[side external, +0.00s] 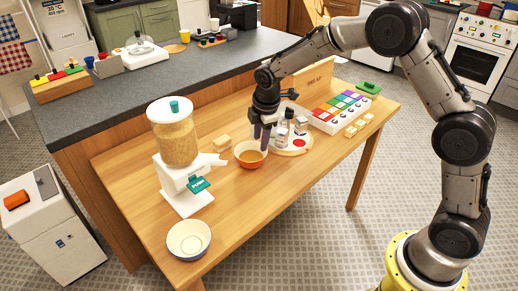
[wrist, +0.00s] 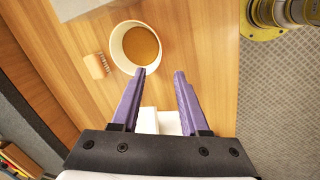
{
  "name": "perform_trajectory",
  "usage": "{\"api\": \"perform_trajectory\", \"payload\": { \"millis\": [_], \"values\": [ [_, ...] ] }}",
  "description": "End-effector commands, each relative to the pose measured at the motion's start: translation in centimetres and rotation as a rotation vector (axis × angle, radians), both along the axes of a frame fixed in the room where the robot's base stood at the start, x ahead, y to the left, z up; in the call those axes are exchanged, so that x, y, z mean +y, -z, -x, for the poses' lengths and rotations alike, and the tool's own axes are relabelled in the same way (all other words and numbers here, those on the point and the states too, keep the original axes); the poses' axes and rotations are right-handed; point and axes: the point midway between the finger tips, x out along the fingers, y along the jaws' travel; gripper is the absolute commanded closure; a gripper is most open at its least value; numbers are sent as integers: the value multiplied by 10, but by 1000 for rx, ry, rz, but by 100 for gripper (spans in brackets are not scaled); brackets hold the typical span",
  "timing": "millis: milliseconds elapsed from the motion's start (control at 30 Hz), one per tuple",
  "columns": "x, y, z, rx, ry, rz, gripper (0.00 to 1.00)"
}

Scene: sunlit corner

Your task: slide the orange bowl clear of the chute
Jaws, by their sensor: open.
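The orange bowl (side external: 250,155), pale inside its rim with a brown fill, stands upright on the wooden table. The dispenser's white chute (side external: 213,161) points toward it from the left, its tip close to the bowl's left side; the side view does not settle the exact gap. My gripper (side external: 265,139) is open and empty, pointing down by the bowl's right rim in the side view. In the wrist view the open purple fingers (wrist: 160,72) show the bowl (wrist: 136,47) just past the left fingertip, not between them. Whether a finger touches the bowl is unclear.
The grain dispenser (side external: 176,140) stands left of the bowl. A small block (side external: 222,141) lies behind it. A round board (side external: 295,148) with jars (side external: 283,134) is close on the right. A second bowl (side external: 188,240) sits at the front left. The table's front middle is clear.

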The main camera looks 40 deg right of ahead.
Motion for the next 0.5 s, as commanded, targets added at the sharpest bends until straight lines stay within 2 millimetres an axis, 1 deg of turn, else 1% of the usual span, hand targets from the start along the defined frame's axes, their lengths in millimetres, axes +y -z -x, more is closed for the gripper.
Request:
{"api": "perform_trajectory", "payload": {
  "millis": [33, 200, 500],
  "values": [
    [1, -7, 1, -2, 0, 0, 55],
    [1, -17, 4, 0, 0, 0, 55],
    [2, -19, 4, 1, 0, 0, 55]
  ]
}}
